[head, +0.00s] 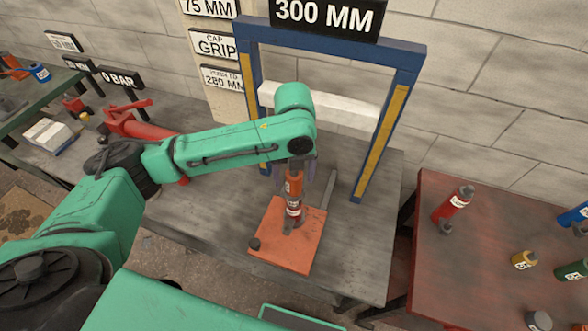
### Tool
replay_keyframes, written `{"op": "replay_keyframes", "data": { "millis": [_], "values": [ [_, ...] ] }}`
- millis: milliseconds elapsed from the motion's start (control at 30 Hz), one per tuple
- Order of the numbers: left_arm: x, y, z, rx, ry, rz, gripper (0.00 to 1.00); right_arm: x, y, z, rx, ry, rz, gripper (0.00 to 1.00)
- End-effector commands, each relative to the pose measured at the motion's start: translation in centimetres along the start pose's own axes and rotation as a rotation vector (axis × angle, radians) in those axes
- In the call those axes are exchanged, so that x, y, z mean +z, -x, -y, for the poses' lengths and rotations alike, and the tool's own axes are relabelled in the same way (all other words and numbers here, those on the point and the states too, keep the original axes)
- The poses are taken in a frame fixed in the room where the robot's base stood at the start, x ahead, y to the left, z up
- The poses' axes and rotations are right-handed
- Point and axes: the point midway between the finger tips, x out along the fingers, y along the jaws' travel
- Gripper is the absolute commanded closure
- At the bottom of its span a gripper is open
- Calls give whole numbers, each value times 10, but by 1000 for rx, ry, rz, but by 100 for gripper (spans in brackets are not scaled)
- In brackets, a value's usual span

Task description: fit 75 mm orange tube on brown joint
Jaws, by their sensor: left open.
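An orange tube (293,187) stands nearly upright below my left gripper (294,178). The fingers are open on either side of the tube's upper part, and the wrist hides its top. Directly under the tube is a reddish-brown piece with a white label (294,211), which looks like the brown joint. The two are in line and look touching, but how far the tube sits on the joint cannot be told. This stack rises from an orange base plate (277,253) on the grey bench. My right gripper is not in view.
A blue frame (412,62) with a 300 MM sign (327,14) and a white crossbar (345,112) stands behind the stack. A red tool (130,122) lies left behind my arm. A red table (455,265) at right holds several coloured parts.

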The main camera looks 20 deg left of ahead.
Motion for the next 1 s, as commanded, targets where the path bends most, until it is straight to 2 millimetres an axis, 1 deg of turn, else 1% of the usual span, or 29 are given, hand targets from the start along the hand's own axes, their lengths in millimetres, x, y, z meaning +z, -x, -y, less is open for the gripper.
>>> {"op": "replay_keyframes", "data": {
  "millis": [67,167,267,400,500,600,733,1000],
  "values": [
    [1,6,1,-2,0,2,14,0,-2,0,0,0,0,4],
    [1,23,1,-5,0,4,14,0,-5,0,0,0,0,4],
    [1,48,1,-5,-1,5,14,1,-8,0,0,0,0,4],
    [0,88,1,-7,-2,6,14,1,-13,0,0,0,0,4],
    [1,117,1,-5,0,8,14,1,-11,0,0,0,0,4],
    [1,137,0,-3,0,7,14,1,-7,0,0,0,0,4],
    [0,145,0,-1,0,3,14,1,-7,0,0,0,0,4],
    [0,145,0,-1,0,1,14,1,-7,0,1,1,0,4]
  ]
}}
